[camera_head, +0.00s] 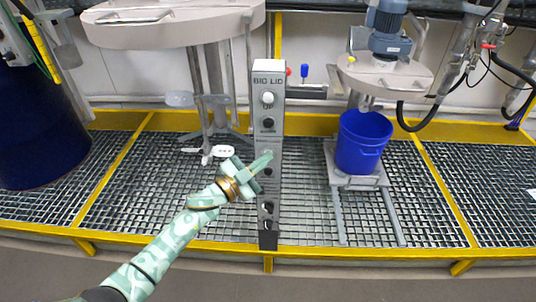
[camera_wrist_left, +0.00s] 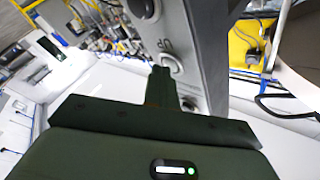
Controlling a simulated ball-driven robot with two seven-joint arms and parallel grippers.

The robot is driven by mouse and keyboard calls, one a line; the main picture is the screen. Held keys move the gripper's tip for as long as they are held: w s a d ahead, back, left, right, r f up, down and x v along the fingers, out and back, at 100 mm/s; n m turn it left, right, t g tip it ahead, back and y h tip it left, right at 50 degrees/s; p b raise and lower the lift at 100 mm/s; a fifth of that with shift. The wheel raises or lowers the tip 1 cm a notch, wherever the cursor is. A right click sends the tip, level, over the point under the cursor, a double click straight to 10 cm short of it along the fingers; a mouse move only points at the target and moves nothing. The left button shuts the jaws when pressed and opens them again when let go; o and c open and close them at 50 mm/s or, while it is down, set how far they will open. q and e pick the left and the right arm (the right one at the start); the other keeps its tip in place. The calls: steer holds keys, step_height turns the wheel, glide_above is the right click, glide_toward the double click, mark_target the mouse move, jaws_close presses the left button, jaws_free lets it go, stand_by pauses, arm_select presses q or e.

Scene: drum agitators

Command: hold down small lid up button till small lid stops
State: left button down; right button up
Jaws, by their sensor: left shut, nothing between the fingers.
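The grey control column (camera_head: 267,140) stands upright in the middle of the head view, marked BIG LID near its top. A white button (camera_head: 268,98) and a dark button (camera_head: 268,124) sit there. My left gripper (camera_head: 265,160) is shut and empty, its tip in front of the column below these buttons, covering part of the face. In the left wrist view the shut fingers (camera_wrist_left: 161,78) point at the column, close to a round button (camera_wrist_left: 172,64) beside the letters UP; contact cannot be told. The small lid (camera_head: 385,76) with its blue motor is raised above a blue bucket (camera_head: 362,142).
A big lid (camera_head: 172,22) hangs on its stand at the left, above a yellow-edged grating floor (camera_head: 115,185). A dark blue drum (camera_head: 40,130) stands at the far left.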

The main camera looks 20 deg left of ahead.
stand_by(0.8)
arm_select(q)
steer(key=shift+s+d+p, duration=0.25)
steer(key=shift+s+p, duration=0.3)
steer(key=shift+s, duration=0.35)
arm_select(e)
steer(key=shift+w+r, duration=0.25)
steer(key=shift+r, duration=0.2)
